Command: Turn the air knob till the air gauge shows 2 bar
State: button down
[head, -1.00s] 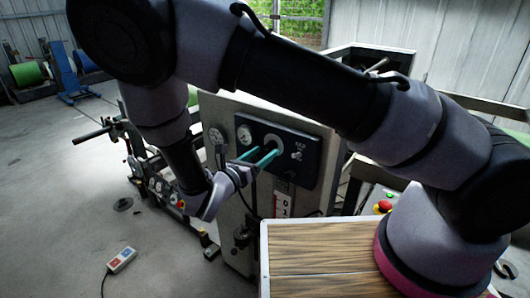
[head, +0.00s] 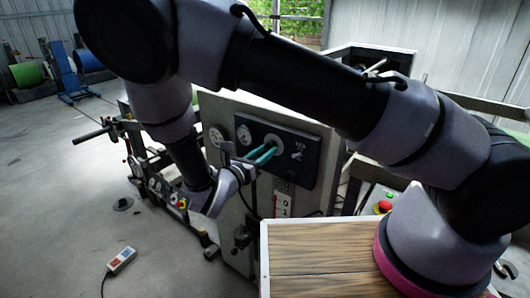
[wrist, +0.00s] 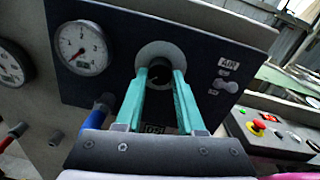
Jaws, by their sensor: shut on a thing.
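The air knob (wrist: 184,70) is a small dark knob in front of a pale round collar on the dark panel, beside an AIR label. My gripper (wrist: 164,72) has its two teal fingers around the knob, shut on it, and they hide part of it. In the head view my gripper (head: 272,150) reaches the panel from the front left. The white round gauge (wrist: 82,48) sits on the panel left of the knob. The gauge also shows in the head view (head: 243,133).
A second gauge (wrist: 12,65) is on the grey cabinet further left. A small toggle (wrist: 227,86) sits right of the knob. A control box with a red button (head: 384,207) stands at right, near a wooden top (head: 320,245). A pendant (head: 121,260) lies on the floor.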

jog(key=m, duration=0.7)
jog(key=shift+a, duration=0.1)
jog(key=m, duration=0.6)
jog(key=shift+m, duration=0.3)
jog(key=m, duration=0.6)
jog(key=shift+m+h, duration=0.3)
jog(key=shift+h, duration=0.1)
jog(key=m, duration=0.6)
jog(key=shift+a+m, duration=0.1)
jog(key=shift+m, duration=0.3)
jog(key=c, duration=0.5)
grip_release()
jog(key=shift+w+g, duration=0.1)
jog(key=shift+g, duration=0.2)
